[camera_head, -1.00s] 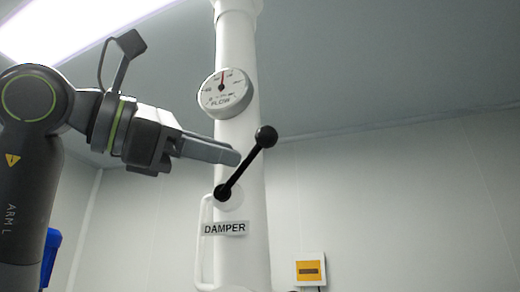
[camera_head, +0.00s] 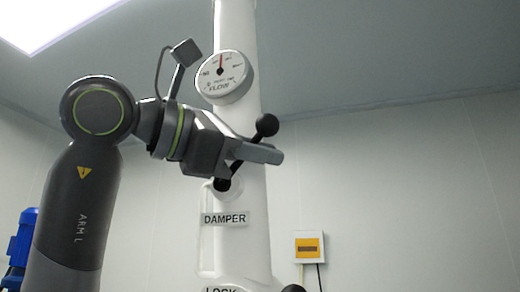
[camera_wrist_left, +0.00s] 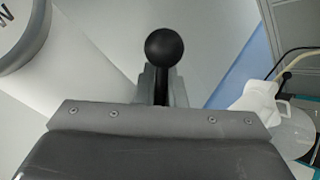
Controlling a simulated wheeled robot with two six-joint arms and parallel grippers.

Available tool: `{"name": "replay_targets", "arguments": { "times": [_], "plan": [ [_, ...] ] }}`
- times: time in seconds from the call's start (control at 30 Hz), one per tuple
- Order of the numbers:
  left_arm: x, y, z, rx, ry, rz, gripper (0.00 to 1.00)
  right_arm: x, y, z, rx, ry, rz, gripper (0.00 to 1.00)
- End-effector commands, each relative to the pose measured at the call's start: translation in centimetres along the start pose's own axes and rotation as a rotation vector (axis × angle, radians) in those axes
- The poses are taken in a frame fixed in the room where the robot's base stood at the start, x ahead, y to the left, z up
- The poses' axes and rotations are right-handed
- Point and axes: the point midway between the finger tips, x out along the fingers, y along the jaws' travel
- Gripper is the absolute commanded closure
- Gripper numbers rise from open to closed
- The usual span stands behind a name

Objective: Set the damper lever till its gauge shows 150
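The black damper lever (camera_head: 241,157) has a ball end and slants up and to the right from its pivot on the white pipe, above the DAMPER label (camera_head: 224,219). My left gripper (camera_head: 262,153) lies across the lever below the ball. In the left wrist view, the ball (camera_wrist_left: 164,47) stands beyond the gripper's front plate, and the fingers (camera_wrist_left: 161,88) sit close on both sides of the shaft with no clear gap. The round FLOW gauge (camera_head: 224,77) is higher on the pipe; its needle points nearly straight up. Its numbers are too small to read. My right gripper is not in view.
A white handle runs along the pipe's left side. A LOCK label (camera_head: 221,290) shows at the bottom edge. A yellow and white box (camera_head: 309,247) is on the back wall at the right. A blue object (camera_head: 21,245) stands at the far left.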

Motion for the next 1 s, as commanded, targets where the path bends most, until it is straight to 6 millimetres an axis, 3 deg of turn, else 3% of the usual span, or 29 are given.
{"name": "replay_targets", "arguments": {
  "times": [0.23, 0.43, 0.7, 0.73, 0.8, 1.0],
  "plan": [
    [0.0, 0.0, 0.0, -0.004, -0.003, 0.002, 1.0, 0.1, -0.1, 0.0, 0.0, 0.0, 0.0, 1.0],
    [-0.3, 0.4, -0.1, -0.077, -0.045, 0.041, 1.0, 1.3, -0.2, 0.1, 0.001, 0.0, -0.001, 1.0],
    [-0.3, 0.7, 0.2, -0.089, -0.053, 0.046, 1.0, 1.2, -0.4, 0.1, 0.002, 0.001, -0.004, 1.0],
    [-0.3, 0.7, 0.2, -0.089, -0.053, 0.046, 0.88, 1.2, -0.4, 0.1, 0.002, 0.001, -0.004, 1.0],
    [-0.3, 0.7, 0.2, -0.089, -0.053, 0.046, 0.81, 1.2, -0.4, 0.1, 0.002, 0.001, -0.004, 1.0],
    [-0.3, 0.7, 0.2, -0.089, -0.053, 0.046, 0.81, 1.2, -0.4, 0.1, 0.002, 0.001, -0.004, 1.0]
  ]
}}
